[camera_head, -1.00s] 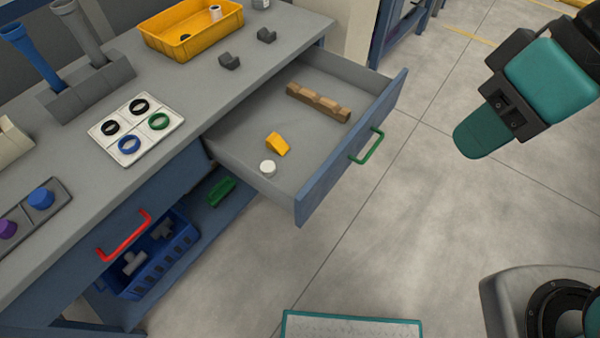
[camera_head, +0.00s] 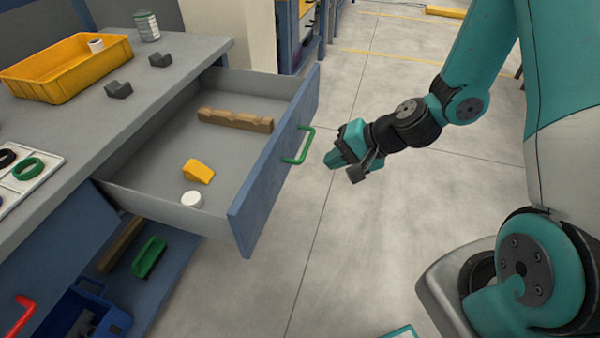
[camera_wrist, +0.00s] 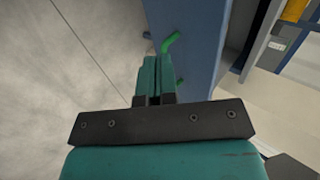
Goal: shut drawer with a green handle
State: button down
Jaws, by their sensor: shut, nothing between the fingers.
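The drawer (camera_head: 275,165) with the green handle (camera_head: 301,146) stands pulled well out of the workbench. Inside it lie a notched brown wooden block (camera_head: 235,120), a yellow wedge (camera_head: 199,171) and a white round piece (camera_head: 191,199). My gripper (camera_head: 334,160) is shut and empty, just to the right of the green handle in the head view, with a small gap seeming to remain. In the wrist view the shut fingers (camera_wrist: 152,66) point at the blue drawer front (camera_wrist: 190,40). Part of the green handle (camera_wrist: 171,41) shows just beyond the fingertips; the rest is hidden.
On the bench top (camera_head: 170,77) stand a yellow bin (camera_head: 62,84), dark grey blocks and a jar (camera_head: 147,27). A red handle (camera_head: 20,316) is at the lower left. A shelf below holds a green piece (camera_head: 149,257) and a blue basket (camera_head: 90,310). Open floor lies right of the drawer.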

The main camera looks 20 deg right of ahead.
aim_at(276, 173)
jog(key=x, duration=0.4)
jog(key=a+r+x, duration=0.1)
jog(key=x, duration=0.3)
jog(key=w+x, duration=0.1)
jog(key=x, duration=0.3)
jog(key=shift+a+r, duration=0.2)
jog(key=shift+r, duration=0.2)
jog(key=shift+w+a, duration=0.15)
jog(key=shift+a, duration=0.1)
